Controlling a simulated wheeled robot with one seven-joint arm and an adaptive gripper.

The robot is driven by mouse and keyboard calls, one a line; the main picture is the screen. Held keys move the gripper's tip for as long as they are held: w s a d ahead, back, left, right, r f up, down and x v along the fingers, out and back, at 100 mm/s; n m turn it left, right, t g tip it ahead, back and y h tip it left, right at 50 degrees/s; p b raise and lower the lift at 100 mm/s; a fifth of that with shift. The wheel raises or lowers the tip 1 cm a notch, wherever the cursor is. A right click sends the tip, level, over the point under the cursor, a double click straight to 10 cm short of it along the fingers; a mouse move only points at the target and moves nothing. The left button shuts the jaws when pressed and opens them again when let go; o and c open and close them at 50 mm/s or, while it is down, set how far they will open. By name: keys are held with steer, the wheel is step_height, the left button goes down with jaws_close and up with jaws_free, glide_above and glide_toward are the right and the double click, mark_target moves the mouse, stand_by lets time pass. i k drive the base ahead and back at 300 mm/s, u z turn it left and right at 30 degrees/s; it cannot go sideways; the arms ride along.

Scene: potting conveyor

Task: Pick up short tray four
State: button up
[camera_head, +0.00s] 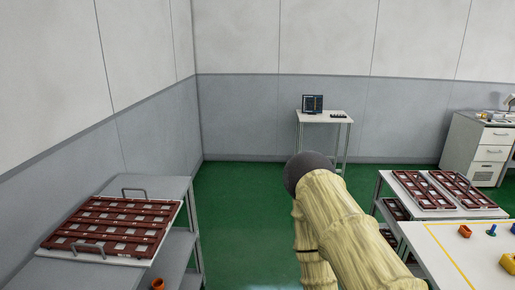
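Two short dark red trays, a left one (425,192) and a right one (461,190), lie side by side on the white top of a cart at the right. Pale square pieces sit in them. More dark red trays (396,209) show on the shelves below, partly hidden by my arm. No number is readable, so I cannot tell which is short tray four. My arm, in a pale yellow cover with a dark rounded joint, rises at bottom centre, left of the cart. My gripper is not in view.
A white board (95,258) with two grey handles and several red trays lies on a grey table (172,190) at the left. A white table (440,262) with small coloured parts is at front right. The green floor (235,210) between is clear.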

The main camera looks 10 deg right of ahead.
mark_target(460, 188)
steer(key=z, duration=0.05)
steer(key=i, duration=1.7)
steer(key=z, duration=0.65)
steer(key=i, duration=1.65)
steer(key=z, duration=1.5)
steer(key=i, duration=1.35)
steer(key=z, duration=0.6)
